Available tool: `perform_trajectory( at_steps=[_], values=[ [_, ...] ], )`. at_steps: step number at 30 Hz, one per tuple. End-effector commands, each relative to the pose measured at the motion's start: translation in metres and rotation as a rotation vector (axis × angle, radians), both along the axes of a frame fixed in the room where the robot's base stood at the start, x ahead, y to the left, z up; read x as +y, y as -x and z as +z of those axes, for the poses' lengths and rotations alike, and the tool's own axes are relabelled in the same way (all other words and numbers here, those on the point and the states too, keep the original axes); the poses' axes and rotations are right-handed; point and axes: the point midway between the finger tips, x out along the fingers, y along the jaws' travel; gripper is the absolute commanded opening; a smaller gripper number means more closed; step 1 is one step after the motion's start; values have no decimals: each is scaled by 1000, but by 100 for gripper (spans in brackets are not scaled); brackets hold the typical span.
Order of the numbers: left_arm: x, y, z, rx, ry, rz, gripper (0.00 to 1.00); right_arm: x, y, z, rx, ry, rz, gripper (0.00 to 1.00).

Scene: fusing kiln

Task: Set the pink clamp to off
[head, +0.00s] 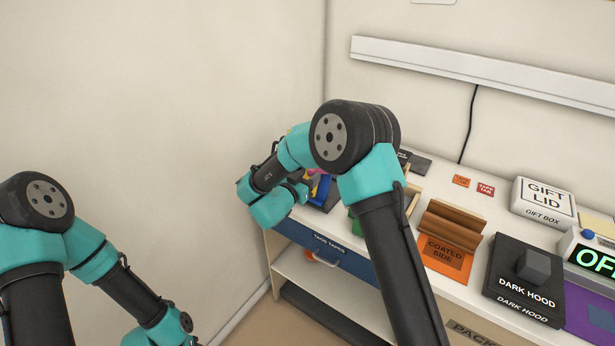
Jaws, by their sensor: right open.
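A small pink part (318,171) shows beside blue and yellow parts at the left end of the bench; it may be the pink clamp. Most of it is hidden behind my right arm, and its setting cannot be read. My right gripper (307,182) is at this spot, close to these parts and largely hidden by its own wrist. It is open; whether it touches anything cannot be told. My left arm hangs at the lower left, and its gripper is out of view.
A brown ridged block stands on the orange coated-side card (445,262). The dark hood (520,285), gift lid box (543,198) and a green display (593,262) stand right of it. A blue drawer (328,247) is under the bench's left end. A wall stands at left.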

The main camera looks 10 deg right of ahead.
Motion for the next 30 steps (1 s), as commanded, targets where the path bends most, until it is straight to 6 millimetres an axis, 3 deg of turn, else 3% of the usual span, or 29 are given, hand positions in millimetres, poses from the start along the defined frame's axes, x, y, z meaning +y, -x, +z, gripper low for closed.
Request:
perform_trajectory(
  at_steps=[6, 21, 30],
  values=[
    [0, 0, 0, 0, 0, 0, 43, 0, 0, 0, 0, 0, 0, 46],
    [0, 0, 0, 0, 0, 0, 43, 0, 0, 0, 0, 0, 0, 0],
    [0, 0, 0, 0, 0, 0, 43, 0, 1, -1, 16, 15, 7, 0]
  ],
)
